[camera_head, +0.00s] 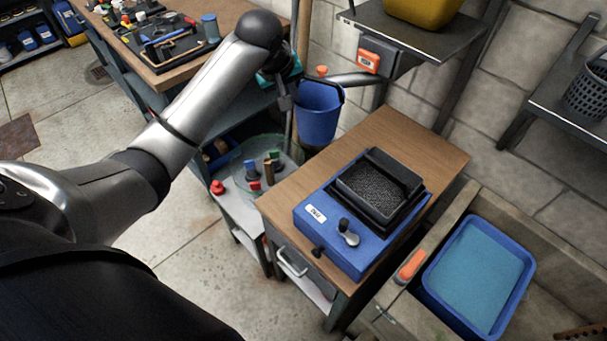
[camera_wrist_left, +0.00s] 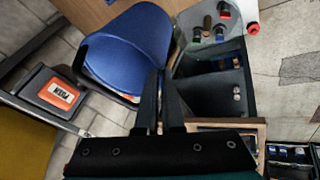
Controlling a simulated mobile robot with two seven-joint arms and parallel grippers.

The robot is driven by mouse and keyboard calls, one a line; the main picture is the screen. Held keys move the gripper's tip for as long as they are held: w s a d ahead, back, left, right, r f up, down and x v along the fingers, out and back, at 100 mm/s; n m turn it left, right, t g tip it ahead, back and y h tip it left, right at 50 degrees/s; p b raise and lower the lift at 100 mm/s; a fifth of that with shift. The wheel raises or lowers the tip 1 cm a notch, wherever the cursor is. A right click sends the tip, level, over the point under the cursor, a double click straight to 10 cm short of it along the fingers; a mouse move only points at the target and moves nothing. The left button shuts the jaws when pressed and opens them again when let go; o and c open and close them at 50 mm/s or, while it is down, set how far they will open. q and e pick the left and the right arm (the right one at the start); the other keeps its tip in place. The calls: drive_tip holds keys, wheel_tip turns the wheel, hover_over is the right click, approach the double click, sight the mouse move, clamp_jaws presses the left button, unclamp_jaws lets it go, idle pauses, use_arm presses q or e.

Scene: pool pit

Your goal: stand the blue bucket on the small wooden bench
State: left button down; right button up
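The blue bucket (camera_head: 318,116) is upright in the head view, beyond the wood-topped cabinet. It fills the upper middle of the left wrist view (camera_wrist_left: 140,40), its dark handle along its side. My left gripper (camera_head: 287,98) is at the bucket's left upper side. In the wrist view its two fingers (camera_wrist_left: 161,98) are close together at the bucket's rim and look shut on it; the exact contact is hard to see. I cannot tell if anything supports the bucket from below. A small wooden-topped cabinet (camera_head: 425,145) is in the middle; no other small bench is clear. My right gripper is out of view.
A blue device (camera_head: 340,240) with a black tray covers much of the cabinet top; its back strip is clear. A lower shelf (camera_head: 240,208) with coloured bottles stands left of it. A blue basin (camera_head: 430,290) is at the right. A wall shelf (camera_head: 410,35) hangs above.

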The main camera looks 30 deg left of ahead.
use_arm(q)
wheel_tip(320, 180, down, 20)
drive_tip(key=b, duration=0.4)
drive_tip(key=shift+s+r, duration=0.15)
drive_tip(key=shift+r, duration=0.05)
drive_tip(key=c, duration=1.5)
unclamp_jaws()
drive_tip(key=shift+f, duration=0.15)
drive_tip(key=o, duration=0.4)
drive_tip(key=shift+o, duration=0.2)
drive_tip(key=p+v, duration=0.4)
drive_tip(key=v, duration=0.8)
